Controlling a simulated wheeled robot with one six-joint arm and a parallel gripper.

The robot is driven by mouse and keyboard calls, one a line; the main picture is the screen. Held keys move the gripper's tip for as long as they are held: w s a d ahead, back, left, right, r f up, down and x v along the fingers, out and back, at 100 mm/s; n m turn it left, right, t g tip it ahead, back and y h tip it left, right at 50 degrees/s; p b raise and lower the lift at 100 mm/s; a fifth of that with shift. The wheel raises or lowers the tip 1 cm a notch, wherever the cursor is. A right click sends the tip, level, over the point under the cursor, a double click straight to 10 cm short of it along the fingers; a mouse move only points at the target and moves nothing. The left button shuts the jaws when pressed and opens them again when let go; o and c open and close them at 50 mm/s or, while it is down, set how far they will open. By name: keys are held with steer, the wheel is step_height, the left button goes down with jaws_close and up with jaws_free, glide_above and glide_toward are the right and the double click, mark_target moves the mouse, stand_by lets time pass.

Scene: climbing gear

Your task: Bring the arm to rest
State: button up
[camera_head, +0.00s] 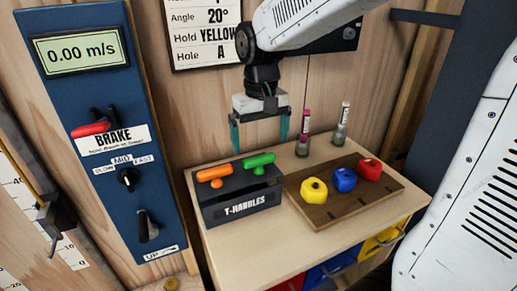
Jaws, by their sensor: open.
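My gripper (260,135) hangs over the back of the wooden cabinet top (235,248). It points down with its two teal fingers apart and nothing between them. It is above and behind the T-handles box (240,197), clear of it. In that dark box sit an orange T-handle (213,174) and a green T-handle (259,161). My white arm reaches in from the upper right.
Right of the box, a brown board (335,203) carries yellow (314,190), blue (344,180) and red (370,169) holds. Two small bottles (303,135) (341,123) stand behind. A blue brake panel (100,130) is at left, a sign (205,30) on the wall.

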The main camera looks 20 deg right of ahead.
steer(key=shift+r, duration=0.4)
steer(key=shift+s+f, duration=0.1)
steer(key=shift+s, duration=0.1)
steer(key=s+d+t, duration=0.1)
steer(key=s+d, duration=0.2)
steer(key=s, duration=1.8)
steer(key=shift+r, duration=0.45)
steer(key=shift+c, duration=0.3)
